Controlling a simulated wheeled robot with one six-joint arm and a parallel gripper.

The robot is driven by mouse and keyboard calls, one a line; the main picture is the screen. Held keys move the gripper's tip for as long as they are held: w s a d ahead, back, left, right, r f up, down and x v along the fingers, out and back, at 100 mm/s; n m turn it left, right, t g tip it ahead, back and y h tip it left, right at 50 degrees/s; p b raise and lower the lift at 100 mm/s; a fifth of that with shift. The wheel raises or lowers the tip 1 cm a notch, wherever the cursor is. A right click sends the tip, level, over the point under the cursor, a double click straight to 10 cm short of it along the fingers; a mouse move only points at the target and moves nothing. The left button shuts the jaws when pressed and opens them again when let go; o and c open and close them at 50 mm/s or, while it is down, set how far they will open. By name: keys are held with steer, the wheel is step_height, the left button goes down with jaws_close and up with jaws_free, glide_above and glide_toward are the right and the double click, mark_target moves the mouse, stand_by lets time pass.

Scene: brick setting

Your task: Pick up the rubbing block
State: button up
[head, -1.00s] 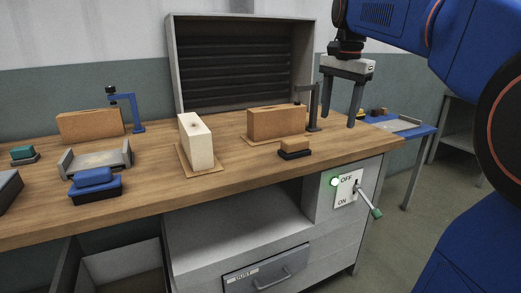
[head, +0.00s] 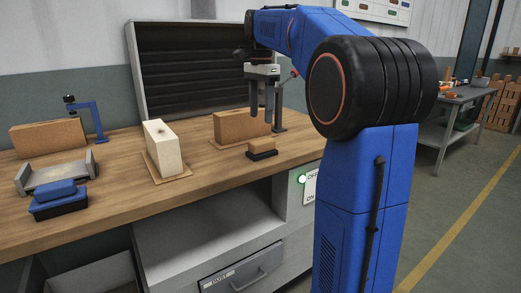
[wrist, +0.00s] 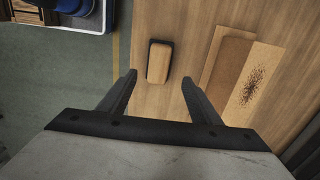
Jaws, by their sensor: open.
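The rubbing block appears to be the small block with a tan top and black base (head: 262,149), on the bench near its front edge. In the wrist view the block (wrist: 159,62) lies just beyond my fingertips, roughly centred between them, its long side running away from me. My gripper (head: 262,114) is open and empty, pointing down above the bench near the block; it also shows in the wrist view (wrist: 159,79). The gap in height between fingertips and block is hard to judge.
A brown brick (head: 240,126) on a thin board stands close behind the block. A pale upright brick (head: 165,148) stands to its left. A blue block on a black base (head: 58,196) and a grey cradle (head: 50,174) are further left. Bare wood surrounds the block's front.

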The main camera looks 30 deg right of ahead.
mark_target(262, 140)
step_height(262, 140, down, 11)
steer(key=shift+s+d+r, duration=0.1)
steer(key=shift+r, duration=0.05)
steer(key=c, duration=1.4)
